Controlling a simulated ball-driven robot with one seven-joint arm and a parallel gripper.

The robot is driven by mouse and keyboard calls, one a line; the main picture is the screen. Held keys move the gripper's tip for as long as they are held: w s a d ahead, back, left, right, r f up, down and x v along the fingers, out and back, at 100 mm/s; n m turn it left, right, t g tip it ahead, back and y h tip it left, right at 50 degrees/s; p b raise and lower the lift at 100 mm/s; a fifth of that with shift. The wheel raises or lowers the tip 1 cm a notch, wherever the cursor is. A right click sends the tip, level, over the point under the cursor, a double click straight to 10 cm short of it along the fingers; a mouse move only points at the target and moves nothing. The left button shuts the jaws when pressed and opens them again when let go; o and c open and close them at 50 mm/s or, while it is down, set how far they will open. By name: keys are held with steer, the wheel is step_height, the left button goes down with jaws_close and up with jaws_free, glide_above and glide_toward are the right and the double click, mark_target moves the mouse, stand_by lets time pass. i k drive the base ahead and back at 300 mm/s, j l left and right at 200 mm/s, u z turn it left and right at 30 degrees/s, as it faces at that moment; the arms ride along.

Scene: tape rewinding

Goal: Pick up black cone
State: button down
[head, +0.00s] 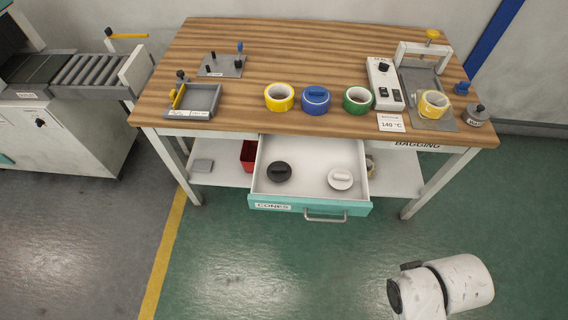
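The black cone (278,172) lies in the left part of an open drawer (311,153) labelled CONES, under the front edge of the wooden table. It is a dark round disc with a raised grip on top. A white cone (340,179) of similar shape lies to its right in the same drawer, apart from it. A white part of my arm (450,285) shows at the lower right, well away from the drawer. My gripper is not in view.
On the wooden table (300,60) stand yellow (279,104), blue (315,107) and green (357,106) tape rolls. A bagging device (385,85) stands at the right, a grey fixture (195,101) at the left. The floor before the drawer is clear.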

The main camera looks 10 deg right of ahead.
mark_target(278, 172)
steer(key=i+j+z, duration=0.2)
steer(key=i+j, duration=0.15)
steer(key=j, duration=0.3)
steer(key=i+j+z, duration=0.1)
steer(key=j, duration=0.2)
steer(key=i+j+z, duration=0.1)
steer(key=j, duration=0.25)
steer(key=i+j+z, duration=0.1)
steer(key=i+j, duration=0.15)
steer(key=j, duration=0.15)
